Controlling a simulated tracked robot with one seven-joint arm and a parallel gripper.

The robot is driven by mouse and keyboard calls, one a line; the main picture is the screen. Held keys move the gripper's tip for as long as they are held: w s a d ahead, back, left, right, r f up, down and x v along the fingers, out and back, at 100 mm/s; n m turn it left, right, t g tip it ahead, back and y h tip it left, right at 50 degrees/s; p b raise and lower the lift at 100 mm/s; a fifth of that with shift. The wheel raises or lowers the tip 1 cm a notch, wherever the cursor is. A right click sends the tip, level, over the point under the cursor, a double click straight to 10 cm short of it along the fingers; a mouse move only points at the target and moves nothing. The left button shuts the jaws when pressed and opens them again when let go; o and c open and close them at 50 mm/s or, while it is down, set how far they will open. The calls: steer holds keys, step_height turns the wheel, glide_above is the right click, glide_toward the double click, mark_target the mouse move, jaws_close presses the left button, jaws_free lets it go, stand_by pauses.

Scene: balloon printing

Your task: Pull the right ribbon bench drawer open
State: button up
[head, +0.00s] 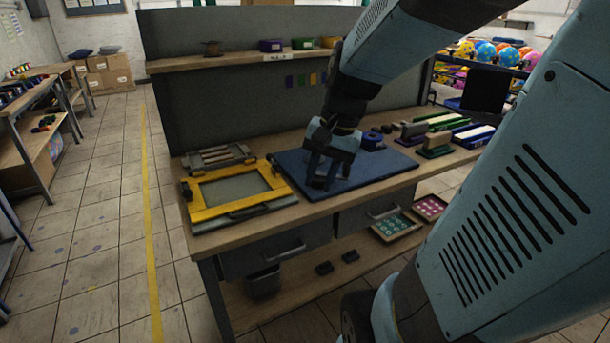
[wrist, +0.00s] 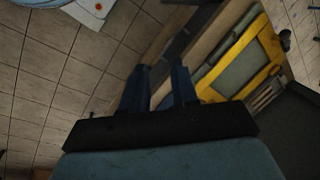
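The bench (head: 310,212) has two grey drawers under its wooden top. The right drawer (head: 348,221) has a bar handle (head: 383,212) and looks closed. The left drawer (head: 245,262) also looks closed, with its own handle (head: 285,253). My gripper (head: 325,184) points down in front of the blue mat on the bench, up and to the left of the right handle in the head view. I cannot tell its height above the mat. In the wrist view my gripper (wrist: 160,68) has its two fingers apart with nothing held between them. The handles are not clear there.
A yellow printing frame (head: 188,203) and the blue mat (head: 385,162) lie on the bench top. A lower shelf (head: 300,296) holds trays (head: 395,227) and a bin (head: 263,283). Open tiled floor (head: 105,230) lies left.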

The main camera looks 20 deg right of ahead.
steer(key=w+d+f+m+y, duration=0.65)
steer(key=f+m, duration=0.25)
steer(key=m, duration=0.3)
steer(key=m+t+h, duration=0.7)
steer(key=m+t, duration=1.2)
steer(key=m, duration=1.5)
glide_toward(388, 213)
steer(key=x, duration=1)
steer(key=shift+w+f, duration=0.15)
steer(key=shift+f, duration=0.2)
steer(key=shift+h, duration=0.25)
jaws_close()
